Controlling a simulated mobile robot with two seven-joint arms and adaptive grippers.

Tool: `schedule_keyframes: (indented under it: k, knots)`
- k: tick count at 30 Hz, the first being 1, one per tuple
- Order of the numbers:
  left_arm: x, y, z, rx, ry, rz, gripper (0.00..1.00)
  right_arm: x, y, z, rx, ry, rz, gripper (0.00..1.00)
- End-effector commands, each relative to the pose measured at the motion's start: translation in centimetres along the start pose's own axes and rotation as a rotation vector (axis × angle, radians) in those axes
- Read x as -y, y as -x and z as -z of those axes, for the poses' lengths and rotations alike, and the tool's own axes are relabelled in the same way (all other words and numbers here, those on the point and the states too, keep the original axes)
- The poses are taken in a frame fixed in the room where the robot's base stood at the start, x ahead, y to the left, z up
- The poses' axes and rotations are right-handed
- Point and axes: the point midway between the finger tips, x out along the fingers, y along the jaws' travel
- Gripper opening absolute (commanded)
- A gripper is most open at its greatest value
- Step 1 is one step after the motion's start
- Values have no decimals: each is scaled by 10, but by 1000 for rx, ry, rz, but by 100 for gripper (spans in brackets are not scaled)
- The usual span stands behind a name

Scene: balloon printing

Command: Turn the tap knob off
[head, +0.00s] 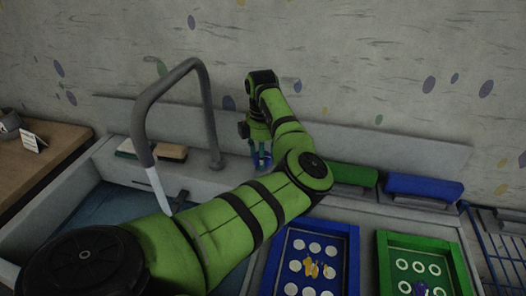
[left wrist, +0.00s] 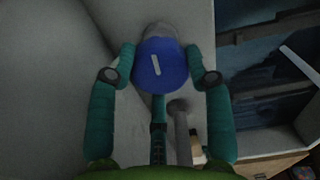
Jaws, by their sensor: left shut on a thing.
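The tap knob (left wrist: 160,70) is a round blue cap with a white line mark, tilted slightly in the left wrist view. My left gripper (left wrist: 160,52) has its teal fingers on both sides of the knob and is shut on it. In the head view my left gripper (head: 261,158) points down behind the sink, right of the tap base, and largely hides the knob. The grey arched tap (head: 205,95) stands at the back of the sink. A pale streak (head: 158,188), looking like running water, comes from its spout. My right gripper is not in view.
The sink basin (head: 80,215) lies at left, partly behind my left arm. Sponges (head: 171,152) lie behind it. Blue (head: 352,262) and green (head: 385,262) trays are at front right. A wall stands close behind the tap.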

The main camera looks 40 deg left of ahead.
Motion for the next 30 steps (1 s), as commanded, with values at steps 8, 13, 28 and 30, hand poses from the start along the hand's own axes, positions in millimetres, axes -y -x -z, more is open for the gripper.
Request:
schedule_keyframes:
  k: [8, 13, 28, 30]
  knots:
    - [1, 4, 8, -17, -193, 13, 18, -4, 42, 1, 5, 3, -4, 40]
    - [0, 5, 8, -17, -354, 13, 18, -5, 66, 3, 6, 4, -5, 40]
    - [-4, 4, 8, -19, -832, 12, 18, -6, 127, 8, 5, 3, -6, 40]
    - [-4, 4, 8, -19, -898, 12, 18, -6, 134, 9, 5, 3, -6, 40]
